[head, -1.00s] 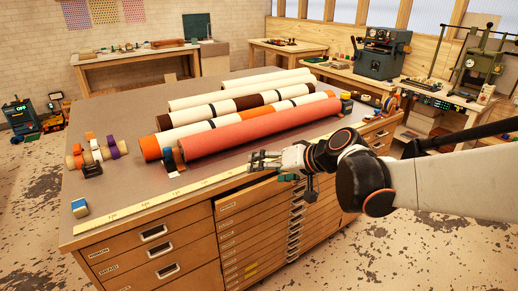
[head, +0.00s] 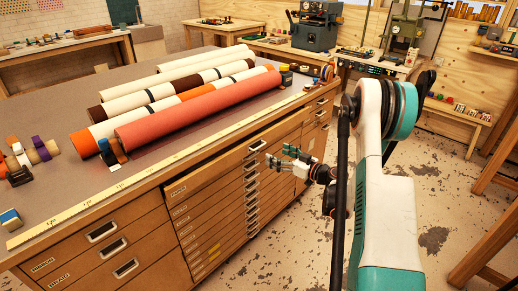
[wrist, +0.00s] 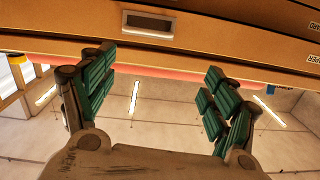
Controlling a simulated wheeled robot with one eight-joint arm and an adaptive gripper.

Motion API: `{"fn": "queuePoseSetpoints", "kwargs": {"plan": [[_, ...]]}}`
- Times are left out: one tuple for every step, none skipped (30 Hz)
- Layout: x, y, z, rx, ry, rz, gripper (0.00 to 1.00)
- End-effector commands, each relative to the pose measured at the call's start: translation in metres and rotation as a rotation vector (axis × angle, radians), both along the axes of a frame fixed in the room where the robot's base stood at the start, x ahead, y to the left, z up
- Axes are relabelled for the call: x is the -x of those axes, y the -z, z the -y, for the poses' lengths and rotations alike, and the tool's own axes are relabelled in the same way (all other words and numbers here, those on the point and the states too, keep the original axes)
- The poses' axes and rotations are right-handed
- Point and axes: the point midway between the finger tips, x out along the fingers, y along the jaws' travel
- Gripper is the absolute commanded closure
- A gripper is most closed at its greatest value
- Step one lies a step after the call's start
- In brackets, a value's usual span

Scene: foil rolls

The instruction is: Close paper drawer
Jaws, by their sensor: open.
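The wooden cabinet has a stack of shallow drawers in its middle section. The top shallow drawer (head: 215,173) juts out a little beyond the drawer fronts below it. A metal drawer handle (wrist: 148,24) shows on a wooden front just beyond the fingertips. Contact is not clear.
Paper and foil rolls, including a red roll (head: 200,110), lie on the cabinet top. A yellow ruler strip (head: 130,184) runs along its front edge. Deeper drawers (head: 100,235) are at the left. Open floor (head: 440,200) lies to the right. Workbenches stand behind.

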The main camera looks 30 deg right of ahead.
Motion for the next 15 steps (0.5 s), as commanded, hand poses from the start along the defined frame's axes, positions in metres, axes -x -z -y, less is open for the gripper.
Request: {"fn": "queuePoseSetpoints", "kwargs": {"plan": [[0.004,0.011,0.010,0.012,0.012,0.022,0.20],[0.006,0.015,0.014,0.019,0.017,0.035,0.20],[0.008,0.019,0.018,0.029,0.023,0.050,0.20],[0.010,0.022,0.021,0.033,0.027,0.059,0.20],[0.011,0.024,0.023,0.037,0.030,0.067,0.20],[0.012,0.027,0.026,0.042,0.033,0.074,0.20],[0.012,0.028,0.027,0.045,0.035,0.077,0.20],[0.012,0.028,0.027,0.047,0.036,0.080,0.20],[0.010,0.029,0.027,0.049,0.036,0.083,0.20],[0.008,0.029,0.026,0.050,0.036,0.083,0.20],[0.005,0.028,0.025,0.050,0.036,0.083,0.20],[0.000,0.028,0.022,0.049,0.035,0.083,0.20],[-0.004,0.028,0.021,0.049,0.034,0.083,0.20],[-0.009,0.028,0.019,0.049,0.034,0.083,0.20],[-0.016,0.027,0.016,0.049,0.034,0.082,0.20]]}}
